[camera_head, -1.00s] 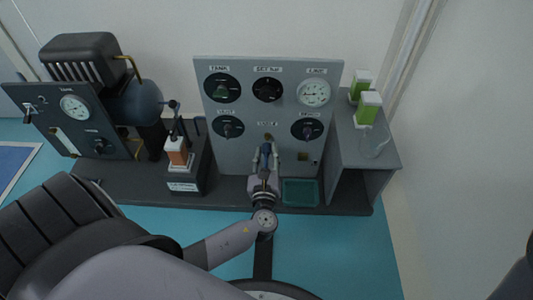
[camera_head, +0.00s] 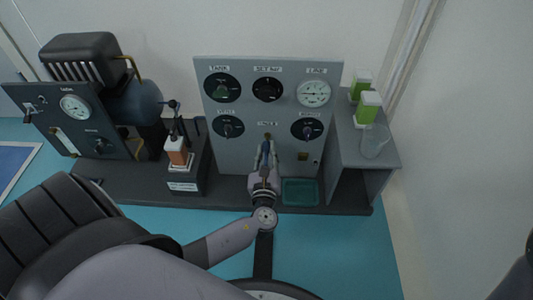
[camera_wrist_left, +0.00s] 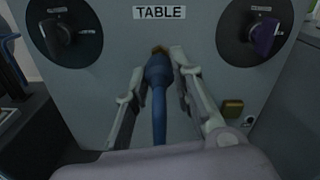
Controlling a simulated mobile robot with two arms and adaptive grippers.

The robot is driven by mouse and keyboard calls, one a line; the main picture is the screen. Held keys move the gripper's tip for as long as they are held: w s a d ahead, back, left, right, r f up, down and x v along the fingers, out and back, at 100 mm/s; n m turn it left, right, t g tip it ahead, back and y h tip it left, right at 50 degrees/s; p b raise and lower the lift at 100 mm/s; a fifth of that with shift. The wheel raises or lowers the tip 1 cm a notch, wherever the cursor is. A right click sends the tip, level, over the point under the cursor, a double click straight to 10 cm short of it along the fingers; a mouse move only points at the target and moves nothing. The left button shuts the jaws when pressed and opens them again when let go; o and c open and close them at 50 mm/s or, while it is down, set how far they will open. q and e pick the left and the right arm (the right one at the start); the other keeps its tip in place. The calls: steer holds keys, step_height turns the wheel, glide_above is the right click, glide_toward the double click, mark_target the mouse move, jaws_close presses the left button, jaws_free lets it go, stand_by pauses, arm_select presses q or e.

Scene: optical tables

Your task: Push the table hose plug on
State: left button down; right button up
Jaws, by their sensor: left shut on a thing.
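The grey panel (camera_head: 240,112) stands upright with gauges and knobs. My left gripper (camera_head: 266,150) is in front of its lower middle, under the TABLE label. The left wrist view shows the gripper (camera_wrist_left: 162,75) shut around a blue hose plug (camera_wrist_left: 159,72); the plug also shows in the head view (camera_head: 265,158). The plug points up at a small brass fitting (camera_wrist_left: 159,49) on the panel, just below the TABLE label (camera_wrist_left: 160,12). The plug's tip is at the fitting; I cannot tell how far on it sits. My right gripper is not in view.
Knobs flank the gripper at left (camera_wrist_left: 65,35) and right (camera_wrist_left: 258,37). A brass square (camera_wrist_left: 232,108) sits low on the panel. A teal tray (camera_head: 300,192) lies at the panel's foot. A grey shelf (camera_head: 372,155) stands right, a pump unit (camera_head: 100,100) left.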

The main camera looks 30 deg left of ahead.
mark_target(267, 152)
arm_select(q)
steer(key=x, duration=0.2)
steer(key=shift+w+a, duration=0.15)
steer(key=shift+w, duration=0.15)
steer(key=shift+a+r, duration=0.1)
steer(key=c, duration=1.4)
jaws_free()
steer(key=shift+w, duration=0.1)
steer(key=shift+o, duration=0.2)
steer(key=v, duration=0.7)
steer(key=shift+s, duration=0.25)
